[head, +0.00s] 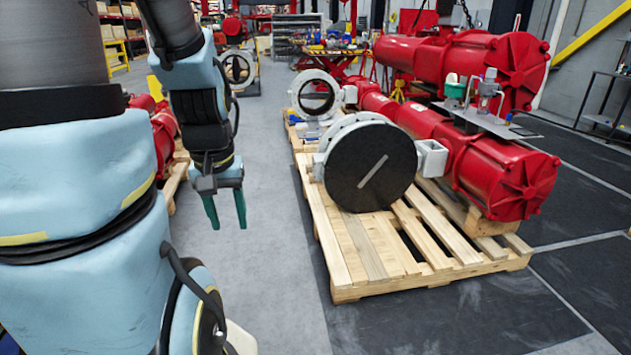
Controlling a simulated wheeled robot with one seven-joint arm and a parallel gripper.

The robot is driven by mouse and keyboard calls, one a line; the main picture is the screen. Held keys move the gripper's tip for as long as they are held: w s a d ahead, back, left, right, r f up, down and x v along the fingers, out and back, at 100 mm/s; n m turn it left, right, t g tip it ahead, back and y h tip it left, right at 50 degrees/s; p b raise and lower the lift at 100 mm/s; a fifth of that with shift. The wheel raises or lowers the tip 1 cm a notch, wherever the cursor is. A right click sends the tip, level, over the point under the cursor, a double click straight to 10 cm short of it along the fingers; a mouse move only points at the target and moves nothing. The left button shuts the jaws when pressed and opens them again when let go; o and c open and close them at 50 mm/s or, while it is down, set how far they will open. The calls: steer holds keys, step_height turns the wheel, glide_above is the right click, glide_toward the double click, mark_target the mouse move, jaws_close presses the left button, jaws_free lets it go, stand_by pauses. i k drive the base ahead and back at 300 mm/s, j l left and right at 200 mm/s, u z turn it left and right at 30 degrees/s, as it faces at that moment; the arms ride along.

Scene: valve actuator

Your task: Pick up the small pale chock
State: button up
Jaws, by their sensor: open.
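My gripper (227,224) hangs left of centre in the head view, pointing down, with its two green fingers apart and nothing between them. It is in front of the grey floor, left of the pallet. A pale wooden block (487,224) sits on the pallet (352,290) under the near end of a red actuator (505,178). It may be the small pale chock, but I cannot tell for sure. My gripper is well to the left of this block and apart from it.
A large valve with a dark round disc (370,168) stands on the pallet between my gripper and the block. A white ring-shaped valve (316,95) stands behind it. More red equipment (163,140) is at the left. The grey aisle floor (270,240) is clear.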

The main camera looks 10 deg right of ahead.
mark_target(317, 178)
steer(key=i, duration=4.55)
steer(key=i+z, duration=0.15)
steer(key=i, duration=0.35)
steer(key=i+j+z, duration=0.2)
steer(key=i, duration=0.25)
steer(key=i+z, duration=0.15)
steer(key=i, duration=0.35)
